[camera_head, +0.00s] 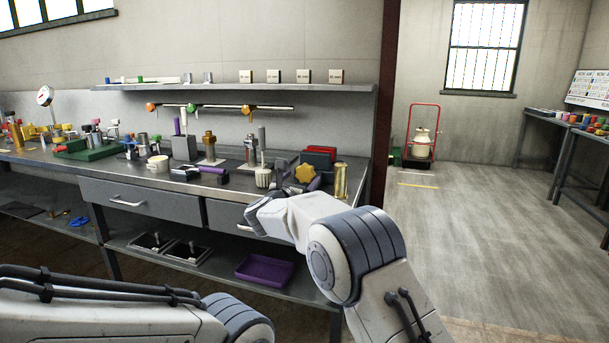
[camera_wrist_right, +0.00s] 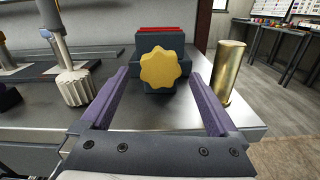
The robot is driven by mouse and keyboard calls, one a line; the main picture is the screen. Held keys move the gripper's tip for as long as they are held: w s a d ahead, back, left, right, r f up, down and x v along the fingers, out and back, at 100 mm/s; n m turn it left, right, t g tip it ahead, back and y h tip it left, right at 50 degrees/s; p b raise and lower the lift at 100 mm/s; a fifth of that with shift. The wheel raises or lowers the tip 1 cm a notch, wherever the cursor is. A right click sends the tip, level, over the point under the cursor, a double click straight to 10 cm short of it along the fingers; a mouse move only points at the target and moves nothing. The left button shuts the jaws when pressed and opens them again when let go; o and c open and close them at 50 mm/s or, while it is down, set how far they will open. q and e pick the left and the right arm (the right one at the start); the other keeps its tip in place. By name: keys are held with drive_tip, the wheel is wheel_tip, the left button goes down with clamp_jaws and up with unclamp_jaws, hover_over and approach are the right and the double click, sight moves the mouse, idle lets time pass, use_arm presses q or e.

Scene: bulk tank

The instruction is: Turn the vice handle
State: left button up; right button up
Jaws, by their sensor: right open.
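The vice handle is a yellow lobed knob (camera_wrist_right: 163,70) on the front of the vice; it also shows in the head view (camera_head: 305,173). The vice (camera_wrist_right: 165,42) is a dark grey-blue block with red on top, standing on the bench. My right gripper (camera_wrist_right: 160,98) is open, with one purple finger to each side of the knob as seen from the wrist. The fingers look apart from the knob, and nothing is between them but bench top. In the head view my right gripper (camera_head: 275,190) is partly hidden behind its own wrist. My left gripper is out of view.
A brass cylinder (camera_wrist_right: 228,72) stands right of the vice, near the bench's right end. A pale fluted part (camera_wrist_right: 75,86) on a rod stands to the left. The bench (camera_head: 160,185) holds many tools; open floor (camera_head: 470,210) lies to the right.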

sight(304, 175)
drive_tip(key=shift+p+x, duration=0.3)
drive_tip(key=shift+x, duration=1.6)
drive_tip(key=c, duration=1.4)
drive_tip(key=n, duration=0.3)
drive_tip(key=shift+n+p, duration=0.7)
drive_tip(key=shift+n, duration=1.2)
